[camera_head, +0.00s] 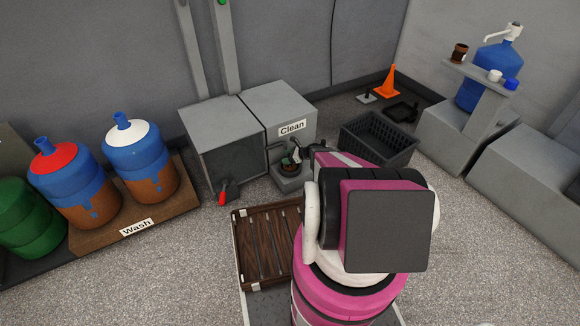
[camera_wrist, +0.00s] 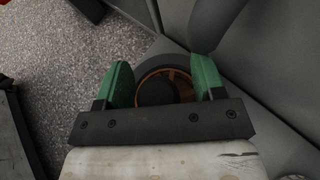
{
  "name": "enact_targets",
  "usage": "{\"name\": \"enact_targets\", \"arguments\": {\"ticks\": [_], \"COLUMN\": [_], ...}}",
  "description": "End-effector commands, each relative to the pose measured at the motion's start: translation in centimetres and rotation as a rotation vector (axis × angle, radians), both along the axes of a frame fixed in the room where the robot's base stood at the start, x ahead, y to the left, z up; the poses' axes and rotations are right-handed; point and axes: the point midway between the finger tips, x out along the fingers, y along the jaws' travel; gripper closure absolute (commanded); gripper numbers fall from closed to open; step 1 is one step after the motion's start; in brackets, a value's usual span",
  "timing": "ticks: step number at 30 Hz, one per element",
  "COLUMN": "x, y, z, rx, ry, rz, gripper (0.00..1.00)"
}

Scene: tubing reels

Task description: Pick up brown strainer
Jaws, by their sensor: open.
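A round brown rim (camera_wrist: 164,72) with a dark middle, which looks like the brown strainer, shows between my fingers in the wrist view. It sits in a dark grey round surround, and its lower part is hidden by my gripper's dark bar. My gripper (camera_wrist: 162,64) has green fingers, spread apart on either side of the rim; I cannot tell whether they touch it. In the head view my gripper (camera_head: 291,160) is over a small grey stand (camera_head: 294,182) in front of the "Clean" box, and the strainer is too small and covered to make out clearly.
The grey "Clean" box (camera_head: 283,104) stands close behind my gripper. A black crate (camera_head: 379,140) is to the right, a brown slatted pallet (camera_head: 263,245) in front. Wash-side jugs (camera_head: 140,160) stand left. A brown cup (camera_head: 459,53) sits on the far right shelf.

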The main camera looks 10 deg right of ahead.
Motion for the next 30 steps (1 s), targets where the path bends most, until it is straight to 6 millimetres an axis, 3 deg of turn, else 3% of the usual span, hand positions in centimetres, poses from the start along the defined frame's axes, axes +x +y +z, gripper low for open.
{"name": "enact_targets", "arguments": {"ticks": [4,9,10,22,30], "x": [0.0,0.0,0.0,-0.1,-0.2], "y": [0.0,-0.1,-0.1,-0.1,0.0], "z": [0.1,0.1,0.1,0.7,4.1], "rx": [0.0,0.0,0.0,0.001,0.001], "ry": [0.0,0.0,0.0,-0.001,-0.003], "rz": [-0.001,0.0,0.0,-0.001,0.0], "gripper": [0.41,0.96,1.0,1.0,1.0]}}
